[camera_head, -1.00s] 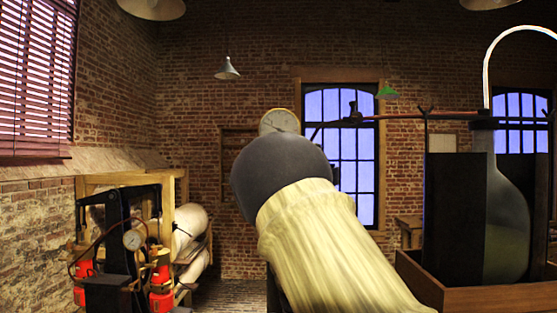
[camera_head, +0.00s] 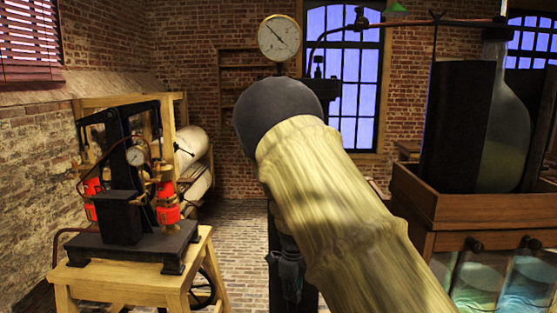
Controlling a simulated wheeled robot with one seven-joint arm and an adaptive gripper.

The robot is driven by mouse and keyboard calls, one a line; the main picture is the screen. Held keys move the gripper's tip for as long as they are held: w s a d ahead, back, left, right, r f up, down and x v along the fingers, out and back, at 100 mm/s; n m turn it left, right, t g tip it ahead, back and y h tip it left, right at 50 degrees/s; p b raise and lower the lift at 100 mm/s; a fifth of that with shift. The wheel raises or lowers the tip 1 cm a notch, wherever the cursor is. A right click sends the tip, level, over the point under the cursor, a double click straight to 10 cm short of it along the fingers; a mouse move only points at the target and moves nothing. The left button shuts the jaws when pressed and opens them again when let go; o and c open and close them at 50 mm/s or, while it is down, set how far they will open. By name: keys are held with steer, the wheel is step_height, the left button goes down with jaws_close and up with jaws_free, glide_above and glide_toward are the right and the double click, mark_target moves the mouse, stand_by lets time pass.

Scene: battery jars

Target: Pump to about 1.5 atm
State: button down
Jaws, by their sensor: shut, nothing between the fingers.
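A twin pump with a black frame (camera_head: 122,215) and two red cylinders (camera_head: 166,205) stands on a wooden table at the left. A small white dial (camera_head: 135,156) sits on its frame, too small to read. A larger brass-rimmed gauge (camera_head: 279,38) stands at the back centre; its thin needle is visible, but its figures are too small to read. My arm, with a pale sleeve and a dark round joint, crosses the centre. My gripper (camera_head: 289,280) appears as a small dark shape below that joint, shut and empty, right of the pump table and apart from it.
A wooden stand (camera_head: 490,209) at the right carries a large glass flask (camera_head: 506,135) and a dark panel, with glass jars (camera_head: 525,285) below. A copper pipe (camera_head: 440,22) runs along the top. A spoked wheel (camera_head: 203,288) shows beside the pump table. Brick floor (camera_head: 238,225) lies open behind.

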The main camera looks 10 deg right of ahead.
step_height(320, 180, up, 6)
steer(key=p, duration=0.4)
steer(key=shift+s+r, duration=0.1)
steer(key=shift+r, duration=0.4)
step_height(320, 180, up, 7)
step_height(320, 180, down, 14)
steer(key=b, duration=0.4)
steer(key=shift+f, duration=0.25)
step_height(320, 180, up, 6)
steer(key=p, duration=0.4)
steer(key=shift+r, duration=0.15)
step_height(320, 180, up, 8)
